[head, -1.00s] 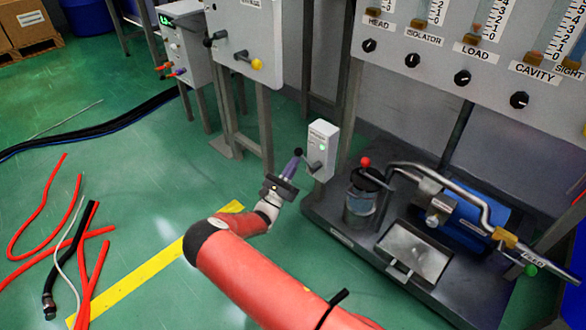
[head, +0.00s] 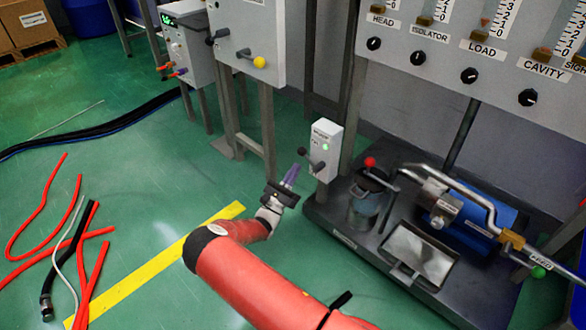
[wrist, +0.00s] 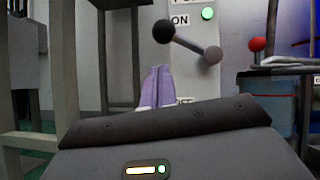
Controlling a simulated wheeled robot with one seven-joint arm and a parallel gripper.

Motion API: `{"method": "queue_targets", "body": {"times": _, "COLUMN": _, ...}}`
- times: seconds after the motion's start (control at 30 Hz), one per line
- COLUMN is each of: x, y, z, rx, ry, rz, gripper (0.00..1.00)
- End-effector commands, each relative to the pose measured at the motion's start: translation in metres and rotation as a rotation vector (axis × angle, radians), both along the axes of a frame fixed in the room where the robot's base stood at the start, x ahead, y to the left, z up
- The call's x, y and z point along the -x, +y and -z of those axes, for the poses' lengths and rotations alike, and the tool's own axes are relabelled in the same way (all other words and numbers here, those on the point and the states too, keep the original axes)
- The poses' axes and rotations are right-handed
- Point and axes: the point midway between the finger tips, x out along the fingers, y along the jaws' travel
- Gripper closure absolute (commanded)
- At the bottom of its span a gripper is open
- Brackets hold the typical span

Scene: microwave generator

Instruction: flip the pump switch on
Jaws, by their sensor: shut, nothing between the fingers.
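The pump switch box (head: 329,138) is a pale box on a post at the pump skid. Its lever (head: 310,158) has a dark ball knob and slants up and to the left from its pivot. In the wrist view the lever (wrist: 188,43) has its knob beside the ON label (wrist: 180,20), and the green lamp (wrist: 208,13) is lit. A lower label is mostly hidden behind my gripper. My gripper (head: 291,174) has purple fingers, shut and empty, just below and left of the knob. In the wrist view the fingers (wrist: 155,85) are apart from the lever.
The pump skid (head: 350,225) with a red-knobbed valve (head: 370,162) and blue motor (head: 470,215) stands right of the switch. A flowmeter panel (head: 450,70) hangs above it. Grey cabinet legs (head: 267,130) stand behind. Red hoses (head: 45,215) lie on the floor at left.

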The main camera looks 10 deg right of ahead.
Motion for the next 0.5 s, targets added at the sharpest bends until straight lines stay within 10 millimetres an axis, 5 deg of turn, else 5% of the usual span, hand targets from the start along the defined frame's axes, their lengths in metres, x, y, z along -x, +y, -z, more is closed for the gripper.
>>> {"method": "queue_targets", "body": {"times": 0.03, "x": 0.003, "y": -0.001, "z": 0.020, "rx": 0.002, "ry": 0.004, "rz": 0.002, "gripper": 1.00}}
{"method": "queue_targets", "body": {"times": 0.5, "x": 0.043, "y": 0.063, "z": 0.064, "rx": -0.001, "ry": 0.001, "rz": -0.001, "gripper": 1.00}}
